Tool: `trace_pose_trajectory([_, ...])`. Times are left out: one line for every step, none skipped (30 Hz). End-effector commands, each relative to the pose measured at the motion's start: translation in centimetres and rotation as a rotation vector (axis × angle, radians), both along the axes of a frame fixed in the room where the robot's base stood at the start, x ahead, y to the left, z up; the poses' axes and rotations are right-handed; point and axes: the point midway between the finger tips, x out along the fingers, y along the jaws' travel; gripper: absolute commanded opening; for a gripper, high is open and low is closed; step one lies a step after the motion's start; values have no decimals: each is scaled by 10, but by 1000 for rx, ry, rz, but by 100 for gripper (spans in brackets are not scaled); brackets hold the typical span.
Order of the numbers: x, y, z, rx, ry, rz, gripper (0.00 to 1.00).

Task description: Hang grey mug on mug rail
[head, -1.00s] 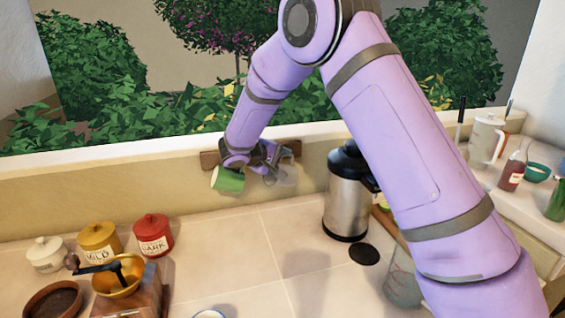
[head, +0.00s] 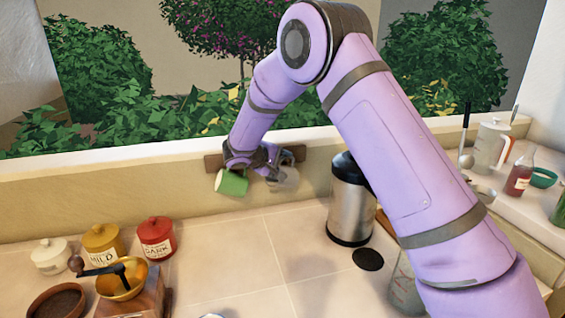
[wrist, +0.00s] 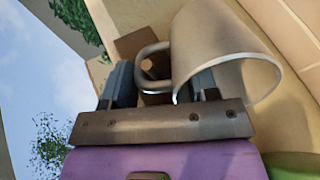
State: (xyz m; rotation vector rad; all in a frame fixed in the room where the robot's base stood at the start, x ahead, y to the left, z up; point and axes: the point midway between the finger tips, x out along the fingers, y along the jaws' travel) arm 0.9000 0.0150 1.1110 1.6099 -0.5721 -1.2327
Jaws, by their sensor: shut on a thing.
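The grey mug (head: 288,179) is at the wall on the right of the head view's rail area, partly hidden by my gripper (head: 258,168). In the wrist view the grey mug (wrist: 228,55) lies tilted, open mouth toward the lower right. Its loop handle (wrist: 150,52) is between the fingers of my gripper (wrist: 160,82), which is shut on it. The mug rail (head: 213,161) is a brown wooden strip on the wall behind my gripper; it also shows behind the handle in the wrist view (wrist: 136,42). I cannot tell whether the handle is on a hook.
A green mug (head: 231,183) is at the rail just left of my gripper. A steel flask (head: 349,205) stands to the right. Red (head: 156,240), yellow (head: 103,241) and white (head: 50,257) jars and a grinder (head: 122,283) stand at left. The middle counter is clear.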

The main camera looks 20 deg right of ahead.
Motion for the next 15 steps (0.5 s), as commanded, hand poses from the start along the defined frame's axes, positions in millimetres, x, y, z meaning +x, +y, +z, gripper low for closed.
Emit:
trace_pose_trajectory([0, 0, 0, -1, -1, 0, 12])
trace_pose_trajectory([0, 0, 0, -1, -1, 0, 12])
trace_pose_trajectory([0, 0, 0, -1, -1, 0, 12])
trace_pose_trajectory([0, 0, 0, -1, -1, 0, 12])
trace_pose_trajectory([0, 0, 0, -1, -1, 0, 12])
trace_pose_trajectory([0, 0, 1, -1, -1, 0, 12])
trace_pose_trajectory([0, 0, 1, -1, -1, 0, 12])
trace_pose_trajectory([0, 0, 1, -1, -1, 0, 12])
trace_pose_trajectory([0, 0, 1, -1, -1, 0, 12])
trace_pose_trajectory([0, 0, 1, -1, -1, 0, 12])
trace_pose_trajectory([0, 0, 1, -1, -1, 0, 12])
trace_pose_trajectory([0, 0, 1, -1, -1, 0, 12])
trace_pose_trajectory([0, 0, 1, -1, -1, 0, 12])
trace_pose_trajectory([0, 0, 1, -1, -1, 0, 12])
trace_pose_trajectory([0, 0, 1, -1, -1, 0, 56])
